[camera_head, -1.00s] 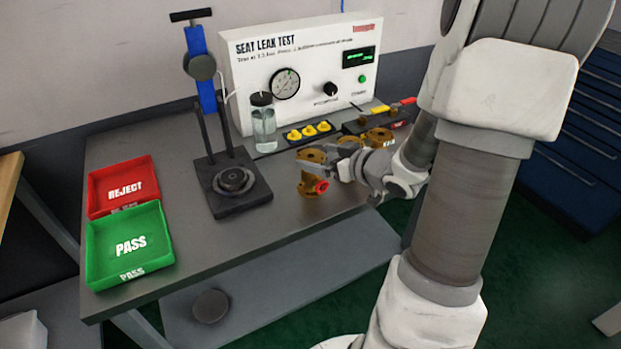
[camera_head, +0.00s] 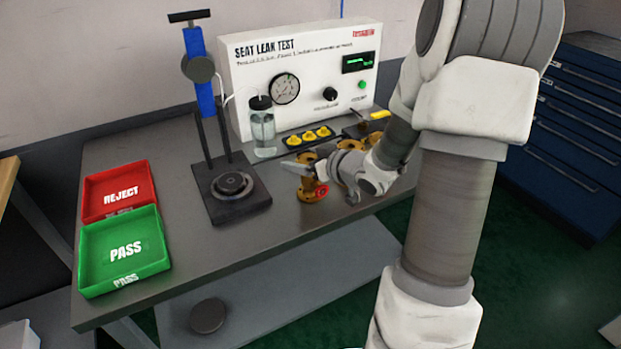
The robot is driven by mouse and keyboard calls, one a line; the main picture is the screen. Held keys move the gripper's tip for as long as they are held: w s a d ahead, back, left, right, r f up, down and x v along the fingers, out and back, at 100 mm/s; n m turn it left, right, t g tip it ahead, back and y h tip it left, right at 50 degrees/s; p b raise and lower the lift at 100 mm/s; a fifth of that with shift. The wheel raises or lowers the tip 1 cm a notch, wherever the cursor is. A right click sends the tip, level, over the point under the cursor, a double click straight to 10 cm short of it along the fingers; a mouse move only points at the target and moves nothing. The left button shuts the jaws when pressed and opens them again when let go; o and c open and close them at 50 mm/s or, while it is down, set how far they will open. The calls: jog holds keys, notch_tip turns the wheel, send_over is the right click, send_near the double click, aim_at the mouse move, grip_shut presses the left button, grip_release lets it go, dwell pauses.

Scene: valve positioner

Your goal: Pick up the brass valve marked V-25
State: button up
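A brass valve (camera_head: 309,190) with a red round part on its front stands near the front edge of the grey bench, right of the test fixture. No marking can be read on it, so I cannot tell if it is V-25. My gripper (camera_head: 297,169) reaches in from the right at the valve's upper half. One pale finger crosses in front of the brass and sticks out past its left side. The other finger is not clear, and I cannot tell whether the fingers press on the valve. More brass (camera_head: 350,145) shows behind my wrist, mostly hidden.
A black clamp fixture (camera_head: 238,205) with a blue post stands left of the valve. Behind are a water bottle (camera_head: 263,133), yellow fittings (camera_head: 308,135) and the white leak tester (camera_head: 300,60). Green PASS (camera_head: 124,252) and red REJECT (camera_head: 117,190) trays lie at left.

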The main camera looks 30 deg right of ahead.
grip_shut()
jog(key=shift+r, duration=0.25)
